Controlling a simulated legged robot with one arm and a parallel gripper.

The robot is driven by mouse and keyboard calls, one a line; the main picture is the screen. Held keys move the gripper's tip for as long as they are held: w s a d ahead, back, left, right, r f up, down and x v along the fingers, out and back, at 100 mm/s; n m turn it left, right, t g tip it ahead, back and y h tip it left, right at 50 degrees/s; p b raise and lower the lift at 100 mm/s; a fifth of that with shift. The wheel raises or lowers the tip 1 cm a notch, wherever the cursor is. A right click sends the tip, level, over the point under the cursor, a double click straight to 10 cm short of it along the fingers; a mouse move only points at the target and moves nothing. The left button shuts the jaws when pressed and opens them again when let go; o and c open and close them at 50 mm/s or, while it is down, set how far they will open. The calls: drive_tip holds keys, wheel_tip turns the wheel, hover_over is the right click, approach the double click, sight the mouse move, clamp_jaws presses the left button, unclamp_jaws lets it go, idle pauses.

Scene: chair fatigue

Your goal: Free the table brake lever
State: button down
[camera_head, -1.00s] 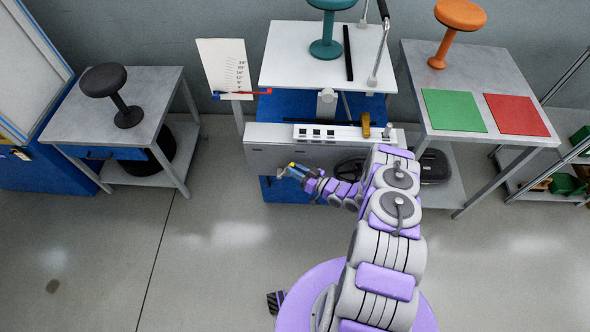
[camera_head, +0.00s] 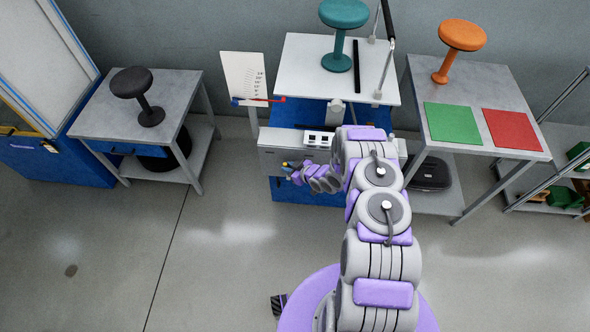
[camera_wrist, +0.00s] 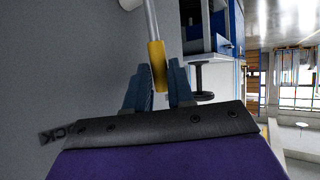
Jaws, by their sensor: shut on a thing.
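The brake lever, a grey rod with a yellow grip (camera_wrist: 157,62), stands between the two blue fingers of my gripper (camera_wrist: 158,88) in the wrist view. My gripper is shut on the yellow grip. Dark lettering ending in "CK" shows on the grey panel (camera_wrist: 80,80) at the left of that view. In the head view my gripper (camera_head: 289,169) is at the front left of the white-topped test table (camera_head: 305,62), by its grey front box (camera_head: 274,150).
A black stool (camera_head: 150,115) stands on the grey table at left. A teal stool (camera_head: 343,14) stands on the test table. An orange stool (camera_head: 462,36), a green mat (camera_head: 452,123) and a red mat (camera_head: 516,129) are on the right table. The floor at left is clear.

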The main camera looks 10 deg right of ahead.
drive_tip(key=shift+w+a+f+n+g+h+p, duration=0.1)
drive_tip(key=shift+w+a+n+g+h+p, duration=0.15)
drive_tip(key=shift+a+h+p, duration=0.3)
drive_tip(key=shift+w+a+f+n+g+h+p, duration=0.1)
drive_tip(key=shift+w+a+n+g+h+p, duration=0.2)
drive_tip(key=shift+a+h, duration=0.4)
drive_tip(key=shift+w+a+f+n+g+h+p, duration=0.15)
drive_tip(key=shift+a+g+h+p, duration=0.2)
drive_tip(key=shift+a+h+p, duration=0.25)
drive_tip(key=c, duration=1.4)
unclamp_jaws()
drive_tip(key=shift+o, duration=0.8)
drive_tip(key=shift+a+f, duration=0.1)
